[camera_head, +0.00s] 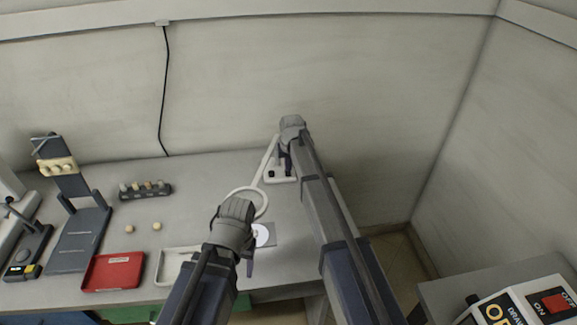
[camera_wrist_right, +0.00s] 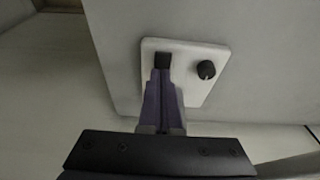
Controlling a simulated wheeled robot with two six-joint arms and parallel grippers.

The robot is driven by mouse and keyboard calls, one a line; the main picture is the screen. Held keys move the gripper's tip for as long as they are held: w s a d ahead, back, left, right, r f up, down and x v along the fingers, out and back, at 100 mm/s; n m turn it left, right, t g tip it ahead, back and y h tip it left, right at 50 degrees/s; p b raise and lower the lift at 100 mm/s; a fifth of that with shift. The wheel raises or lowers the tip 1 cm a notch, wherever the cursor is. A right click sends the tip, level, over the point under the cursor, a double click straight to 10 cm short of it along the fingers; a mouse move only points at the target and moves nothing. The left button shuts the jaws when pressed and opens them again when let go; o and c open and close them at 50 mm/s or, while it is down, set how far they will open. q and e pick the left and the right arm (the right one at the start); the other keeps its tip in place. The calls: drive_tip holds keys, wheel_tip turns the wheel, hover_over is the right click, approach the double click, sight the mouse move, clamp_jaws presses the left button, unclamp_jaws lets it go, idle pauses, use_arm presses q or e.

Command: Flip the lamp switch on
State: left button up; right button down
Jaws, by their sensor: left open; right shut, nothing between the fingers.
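The lamp is a white ring (camera_head: 245,203) on a thin slanted arm, with a small white base (camera_head: 281,178) near the back wall. In the right wrist view the white base plate (camera_wrist_right: 208,91) carries a black switch (camera_wrist_right: 163,60) and a round black knob (camera_wrist_right: 206,70). My right gripper (camera_wrist_right: 161,76) is shut and empty, its tips at the near edge of the switch, partly overlapping it; contact cannot be told. It also shows over the base in the head view (camera_head: 286,166). My left gripper (camera_head: 248,264) is open beside the lamp ring; its fingers are mostly hidden.
A white disc (camera_head: 262,235) on a grey plate lies by my left gripper. A red tray (camera_head: 113,271), a pale tray (camera_head: 170,267), a dark rack (camera_head: 145,190) and a stand (camera_head: 80,238) are on the left. A control box (camera_head: 530,303) with a red switch is at lower right.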

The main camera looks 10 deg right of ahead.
sight(289, 174)
use_arm(q)
drive_tip(key=shift+r+p, duration=0.5)
drive_tip(key=shift+r, duration=0.05)
use_arm(e)
drive_tip(key=shift+s+r, duration=0.1)
drive_tip(key=shift+r, duration=0.45)
drive_tip(key=p+v, duration=0.4)
drive_tip(key=shift+r, duration=0.3)
use_arm(q)
wheel_tip(289, 174, up, 11)
drive_tip(key=p, duration=0.7)
drive_tip(key=shift+r, duration=0.2)
use_arm(e)
drive_tip(key=s+r, duration=0.4)
drive_tip(key=r, duration=0.3)
drive_tip(key=shift+s, duration=0.2)
use_arm(q)
drive_tip(key=shift+a, duration=0.1)
use_arm(e)
drive_tip(key=s+a+n+g, duration=0.2)
drive_tip(key=s+a, duration=0.1)
drive_tip(key=s, duration=1.2)
drive_tip(key=s+a+n+g+h, duration=0.1)
drive_tip(key=s+a, duration=0.3)
drive_tip(key=s, duration=1.2)
drive_tip(key=shift+s+f+n+g, duration=0.3)
drive_tip(key=shift+f+n+g, duration=0.1)
